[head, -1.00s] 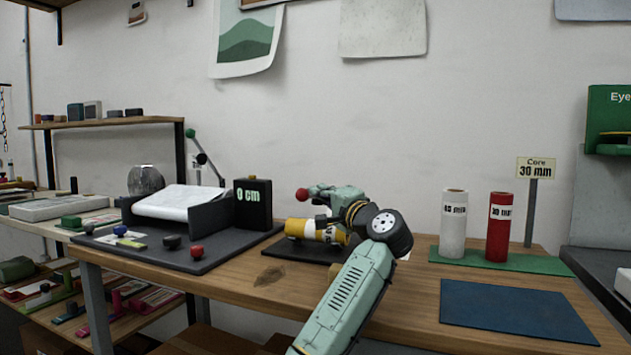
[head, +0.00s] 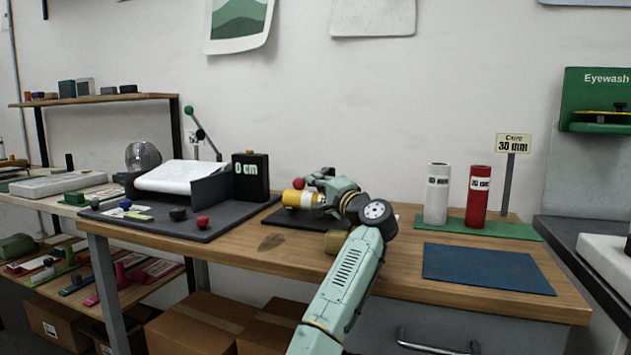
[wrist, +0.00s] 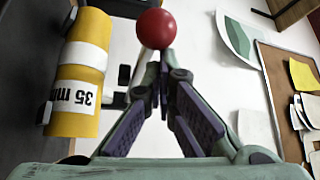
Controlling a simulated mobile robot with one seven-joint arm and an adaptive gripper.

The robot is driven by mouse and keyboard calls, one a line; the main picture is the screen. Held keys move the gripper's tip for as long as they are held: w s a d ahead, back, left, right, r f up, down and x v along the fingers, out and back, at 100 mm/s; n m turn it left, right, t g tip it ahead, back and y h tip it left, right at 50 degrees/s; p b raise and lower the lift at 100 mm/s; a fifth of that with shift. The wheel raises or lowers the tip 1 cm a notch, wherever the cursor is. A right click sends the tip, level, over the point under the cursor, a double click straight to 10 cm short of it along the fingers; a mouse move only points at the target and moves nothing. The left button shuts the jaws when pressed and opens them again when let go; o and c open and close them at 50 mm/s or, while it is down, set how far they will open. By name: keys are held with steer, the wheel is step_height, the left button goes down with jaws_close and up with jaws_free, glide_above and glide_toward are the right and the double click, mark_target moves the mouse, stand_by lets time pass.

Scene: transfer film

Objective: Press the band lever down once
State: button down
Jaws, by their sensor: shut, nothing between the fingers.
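A red ball knob (head: 298,184), apparently the lever's end, stands above a yellow roll (head: 292,199) with a white label on a black base (head: 285,217). In the wrist view the red knob (wrist: 156,29) is just beyond my fingertips; I cannot tell whether they touch it. The yellow roll (wrist: 91,44), marked 35 mm, lies to the left there. My gripper (head: 312,182) is shut and empty, with its tips converging (wrist: 163,78) below the knob in the wrist view. The lever's shaft is mostly hidden behind my fingers.
A dark tray at left carries a white film roll (head: 182,176), a black 0 cm display (head: 250,178) and a green-knobbed lever (head: 200,130). A white roll (head: 437,205) and a red roll (head: 477,205) stand on a green mat at right. A blue mat (head: 485,268) is bare.

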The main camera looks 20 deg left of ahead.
steer(key=shift+s+a+f, duration=0.1)
steer(key=shift+a, duration=0.1)
steer(key=v, duration=1.2)
steer(key=shift+d, duration=0.15)
steer(key=shift+r, duration=0.25)
